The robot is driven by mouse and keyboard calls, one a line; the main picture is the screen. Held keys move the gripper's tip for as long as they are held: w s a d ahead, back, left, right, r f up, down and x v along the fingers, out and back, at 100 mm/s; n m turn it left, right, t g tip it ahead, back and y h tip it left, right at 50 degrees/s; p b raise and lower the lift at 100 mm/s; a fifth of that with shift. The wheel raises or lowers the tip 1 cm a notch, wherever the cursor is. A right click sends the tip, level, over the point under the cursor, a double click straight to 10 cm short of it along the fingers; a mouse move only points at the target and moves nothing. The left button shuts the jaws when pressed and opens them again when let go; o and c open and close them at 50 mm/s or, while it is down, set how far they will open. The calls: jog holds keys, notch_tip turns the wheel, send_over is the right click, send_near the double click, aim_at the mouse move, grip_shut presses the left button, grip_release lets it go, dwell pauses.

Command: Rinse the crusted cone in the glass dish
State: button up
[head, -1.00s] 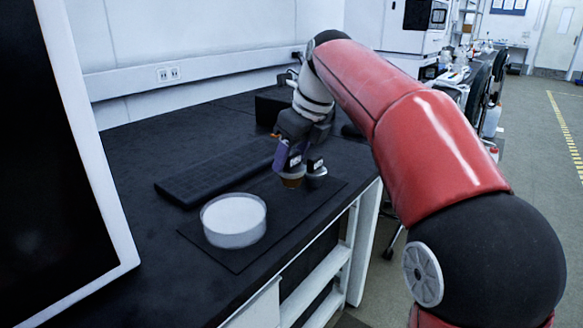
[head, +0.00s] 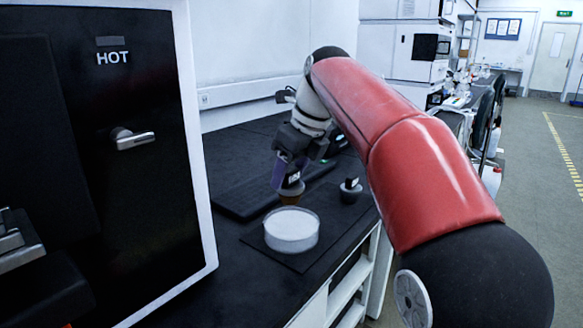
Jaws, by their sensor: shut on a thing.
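The round, clear glass dish (head: 292,247) stands on a dark mat and looks white inside. A second piece, pale grey with a dark knob (head: 350,191), stands apart on the bench to the right of my gripper. Any crust on the held piece is too small to make out.
The dark mat (head: 303,266) lies near the bench's front edge. A flat black keyboard-like slab (head: 240,200) lies behind the dish. A tall cabinet marked HOT (head: 140,190) stands close at left. The back wall has sockets.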

aim_at(295, 175)
jog(key=shift+w+d+f+b, duration=0.1)
jog(key=shift+d+f+b, duration=0.05)
jog(key=shift+f+b, duration=0.3)
notch_tip(295, 175, down, 4)
jog(key=b, duration=0.3)
jog(key=shift+r+b, duration=0.25)
jog(key=shift+b, duration=0.1)
jog(key=shift+f+b, duration=1.1)
jog(key=shift+f, duration=0.95)
dwell(0.3)
notch_tip(295, 175, up, 5)
jog(key=p, duration=0.6)
jog(key=shift+r, duration=0.2)
jog(key=shift+r+p, duration=0.7)
jog(key=shift+r, duration=1.55)
